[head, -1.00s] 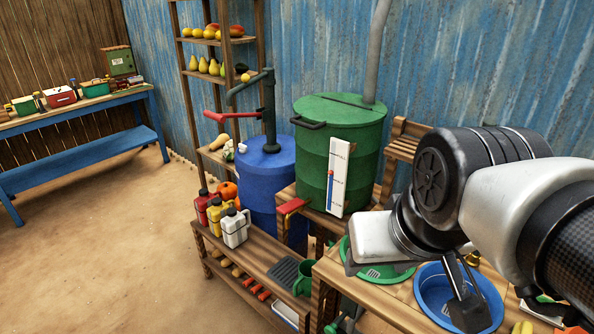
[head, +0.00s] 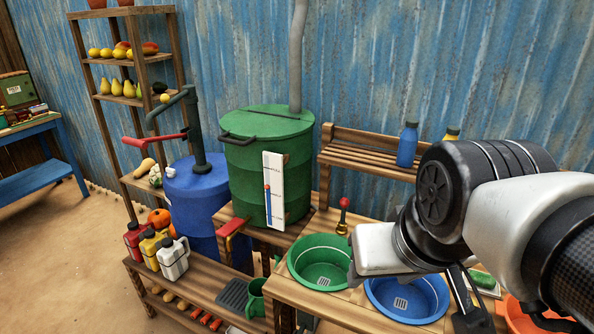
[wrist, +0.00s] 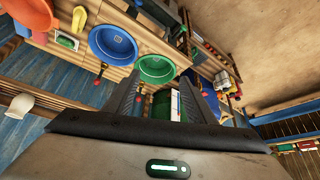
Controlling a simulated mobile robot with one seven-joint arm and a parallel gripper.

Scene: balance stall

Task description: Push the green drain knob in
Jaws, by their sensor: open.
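A knob with a red ball top on an upright stem and brass base (head: 343,205) stands just behind the green basin (head: 320,262). No green-coloured knob can be made out. In the wrist view, small red-tipped knobs show beside the green basin (wrist: 155,68) and the blue basin (wrist: 112,45); the one by the green basin (wrist: 138,98) is close to a finger in the picture. My gripper (wrist: 160,87) is open, with nothing seen between its fingers. In the head view my arm hangs over the right of the counter, and the fingers are partly cut off below.
The blue basin (head: 408,296) sits right of the green one. A green drum (head: 266,165) with a white gauge and a blue barrel (head: 205,205) stand to the left. A slatted shelf (head: 370,160) bearing a blue bottle (head: 408,143) stands behind the counter.

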